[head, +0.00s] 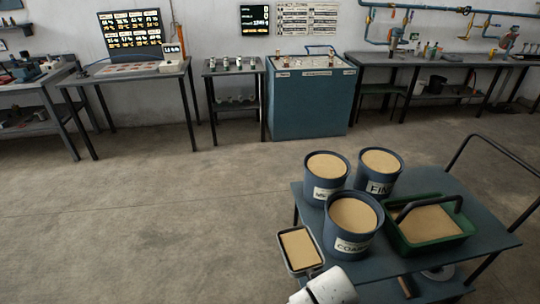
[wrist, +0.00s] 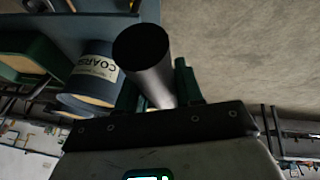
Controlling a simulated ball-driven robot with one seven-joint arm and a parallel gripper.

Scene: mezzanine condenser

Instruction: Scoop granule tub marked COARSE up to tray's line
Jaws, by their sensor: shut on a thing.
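The tub marked COARSE (head: 347,245) stands at the front of the cart, dark blue, full of tan granules; it also shows in the wrist view (wrist: 92,82). A green tray (head: 402,238) holding tan granules sits right of it; no line on the tray can be made out. A rectangular scoop (head: 301,270) holds a level load of tan granules at the cart's front left, left of the COARSE tub. In the wrist view, my gripper (wrist: 157,85) is shut on the scoop's dark round handle (wrist: 145,55). The gripper's fingers are not clear in the head view.
A tub marked FINE (head: 378,187) and another tub (head: 323,192), its label hard to read, stand behind on the cart (head: 490,243). A dark arched handle (head: 430,201) rises over the tray. Floor (head: 140,225) to the left is clear; benches line the wall.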

